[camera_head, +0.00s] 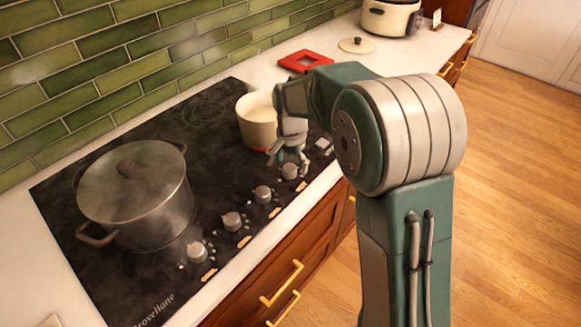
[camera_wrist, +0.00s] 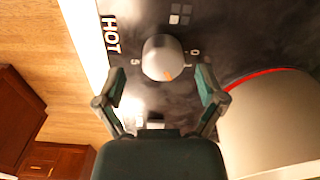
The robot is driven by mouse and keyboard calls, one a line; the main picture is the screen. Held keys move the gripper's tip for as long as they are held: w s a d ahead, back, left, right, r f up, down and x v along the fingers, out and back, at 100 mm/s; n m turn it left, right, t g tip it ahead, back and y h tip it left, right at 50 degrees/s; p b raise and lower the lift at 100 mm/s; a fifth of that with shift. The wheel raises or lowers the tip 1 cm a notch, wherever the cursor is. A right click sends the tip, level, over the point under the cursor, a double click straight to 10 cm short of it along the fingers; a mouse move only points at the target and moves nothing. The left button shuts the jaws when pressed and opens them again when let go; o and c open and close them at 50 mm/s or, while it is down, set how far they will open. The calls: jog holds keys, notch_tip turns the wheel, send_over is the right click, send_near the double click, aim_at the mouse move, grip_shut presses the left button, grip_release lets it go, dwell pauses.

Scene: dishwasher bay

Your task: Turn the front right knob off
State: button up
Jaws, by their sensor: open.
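The cooktop's silver knobs run along its front edge. The rightmost knob (camera_head: 290,171) is directly below my gripper (camera_head: 288,160). In the wrist view one round silver knob (camera_wrist: 163,58) shows just ahead of and between the fingertips. Its orange mark points toward the lower right of that view. My gripper (camera_wrist: 162,88) is open, with a finger on either side and a visible gap to the knob. The other knobs (camera_head: 263,194) are farther left.
A cream pot (camera_head: 256,122) stands on the black cooktop (camera_head: 60,222) close behind my gripper; it also shows at the right of the wrist view (camera_wrist: 270,125). A lidded steel pot (camera_head: 140,205) stands at the left. A red trivet (camera_head: 305,61) lies on the counter beyond.

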jog(key=shift+f, duration=0.75)
jog(key=shift+a+f, duration=0.1)
jog(key=shift+a, duration=0.35)
jog(key=shift+d, duration=0.1)
jog(key=c, duration=0.9)
jog(key=shift+d, duration=0.15)
jog(key=shift+c, duration=1.3)
jog(key=n, duration=0.5)
jog(key=shift+n, duration=0.4)
jog(key=n, duration=0.5)
jog(key=shift+n, duration=0.7)
